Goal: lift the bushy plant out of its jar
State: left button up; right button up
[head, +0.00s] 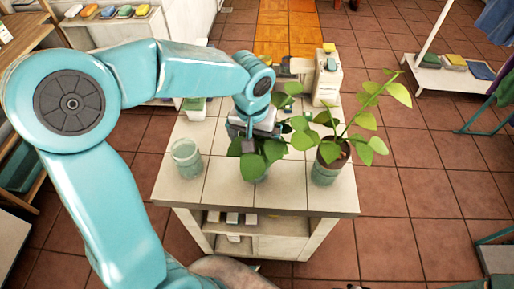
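The bushy plant (273,149) has broad dark green leaves and stands near the middle of the tiled counter (215,187). Its jar is mostly hidden under the leaves. My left arm reaches over from the left, and my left gripper (250,143) points down among the leaves from above. Leaves and the gripper's own body hide its fingertips, so I cannot tell whether it is closed on the stem. My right gripper is not in view.
A taller, lighter green plant (361,117) stands in a glass jar (325,173) close on the right. An empty glass jar (187,158) stands at the counter's left. A pale block-shaped basin fixture (327,80) is behind. The counter's front strip is clear.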

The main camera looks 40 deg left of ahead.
aim_at(256, 143)
pick_arm(q)
jog(key=shift+f, duration=0.3)
jog(key=f, duration=0.2)
jog(key=w+f, duration=0.1)
jog(key=f, duration=0.1)
jog(key=shift+a+f, duration=0.1)
jog(key=shift+f, duration=0.25)
jog(key=shift+s+r, duration=0.1)
jog(key=shift+s, duration=0.05)
jog(key=shift+c, duration=0.3)
jog(key=c, duration=0.8)
jog(key=shift+c, duration=0.2)
